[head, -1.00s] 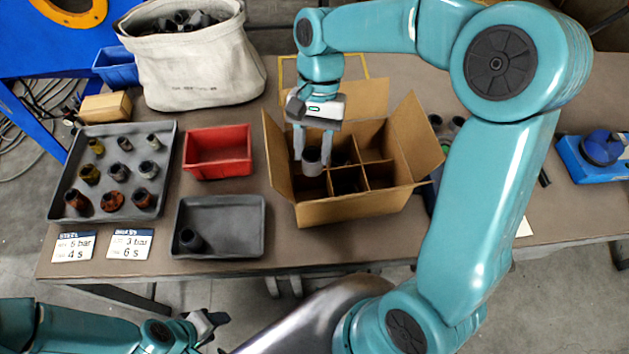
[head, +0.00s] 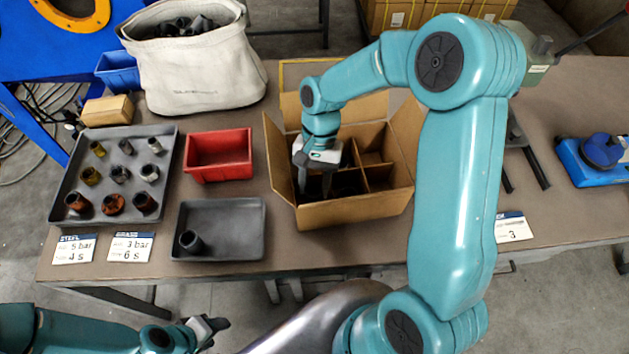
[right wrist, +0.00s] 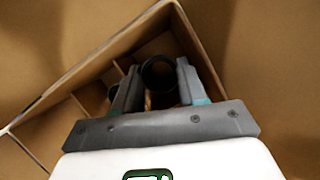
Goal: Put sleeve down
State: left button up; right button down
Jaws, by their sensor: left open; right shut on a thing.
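The cardboard box (head: 352,212) stands open on the table, split by dividers into compartments. My right gripper (head: 314,192) reaches down into its left part, fingers below the rim. In the right wrist view the right gripper (right wrist: 160,88) is shut on a dark round sleeve (right wrist: 160,72), whose open end shows between the fingers inside a compartment. I cannot tell whether the sleeve touches the box floor. Another dark round rim (right wrist: 112,92) shows partly behind the left finger. My left gripper (head: 212,326) is open and empty, low in front of the table.
A grey tray (head: 168,160) holds several sleeves at the left. A red bin (head: 218,155) stands left of the box. A canvas bag (head: 200,75) is behind. The box's raised flaps (head: 277,155) surround my right gripper.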

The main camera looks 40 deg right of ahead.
jog(key=shift+w+f+b, duration=0.1)
jog(key=shift+f+b, duration=0.3)
jog(key=shift+f, duration=0.25)
jog(key=c, duration=0.9)
grip_release()
jog(key=v, duration=1.3)
jog(key=shift+a+r+p, duration=0.2)
jog(key=shift+p, duration=0.2)
jog(key=shift+r, duration=0.1)
